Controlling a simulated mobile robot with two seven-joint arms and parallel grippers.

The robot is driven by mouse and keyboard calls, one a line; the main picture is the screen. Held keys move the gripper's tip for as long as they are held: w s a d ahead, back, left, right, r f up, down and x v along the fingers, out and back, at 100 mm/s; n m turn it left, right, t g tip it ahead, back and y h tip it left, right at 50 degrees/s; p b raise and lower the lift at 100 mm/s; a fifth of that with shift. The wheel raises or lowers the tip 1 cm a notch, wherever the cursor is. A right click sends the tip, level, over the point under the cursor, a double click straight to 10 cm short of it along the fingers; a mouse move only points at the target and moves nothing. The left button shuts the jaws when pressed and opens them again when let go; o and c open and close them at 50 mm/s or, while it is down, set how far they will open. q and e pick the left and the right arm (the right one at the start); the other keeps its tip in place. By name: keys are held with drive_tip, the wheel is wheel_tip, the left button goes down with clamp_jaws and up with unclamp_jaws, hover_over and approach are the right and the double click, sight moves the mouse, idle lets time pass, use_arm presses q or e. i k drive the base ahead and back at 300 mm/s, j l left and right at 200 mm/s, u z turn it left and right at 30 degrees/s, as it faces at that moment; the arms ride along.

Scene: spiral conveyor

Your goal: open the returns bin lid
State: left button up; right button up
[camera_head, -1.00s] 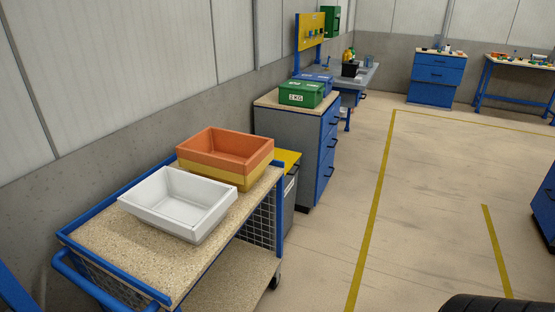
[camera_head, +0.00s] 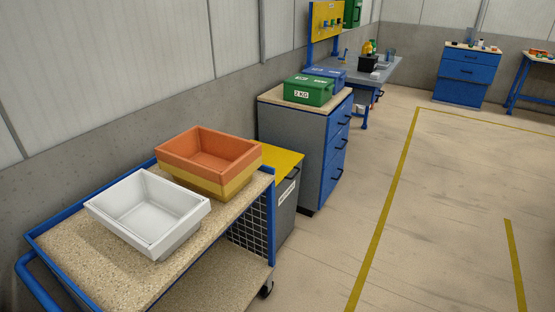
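A grey bin with a flat yellow lid (camera_head: 283,162) stands between the trolley and the blue drawer cabinet; I take it to be the returns bin. Its lid looks shut. A white label with dark lettering (camera_head: 288,192) is on its front, too small to read. The trolley and the trays partly hide its left side. Neither of my grippers is in view.
A blue trolley (camera_head: 268,225) with a speckled top holds a white tray (camera_head: 150,213) and an orange tray on a yellow one (camera_head: 208,158). A grey-blue cabinet (camera_head: 300,138) carries a green box (camera_head: 308,90). The floor (camera_head: 340,230) to the right is clear.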

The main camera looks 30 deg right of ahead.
sight(283, 161)
drive_tip(key=l+z, duration=0.1)
drive_tip(key=l, duration=0.25)
drive_tip(key=i+l+z, duration=0.1)
drive_tip(key=l, duration=0.25)
drive_tip(key=i+l+z, duration=0.1)
drive_tip(key=l, duration=0.2)
drive_tip(key=i+l+z, duration=0.1)
drive_tip(key=l, duration=0.25)
drive_tip(key=i+u, duration=0.1)
drive_tip(key=u, duration=0.3)
drive_tip(key=i+l+u, duration=0.15)
drive_tip(key=l+u, duration=0.2)
drive_tip(key=i+l+u, duration=0.15)
drive_tip(key=l+u, duration=0.2)
drive_tip(key=i+l+u, duration=0.1)
drive_tip(key=l, duration=0.5)
drive_tip(key=i+l+u, duration=0.1)
drive_tip(key=l, duration=0.55)
drive_tip(key=i+l+u, duration=0.1)
drive_tip(key=l, duration=0.55)
drive_tip(key=i, duration=0.05)
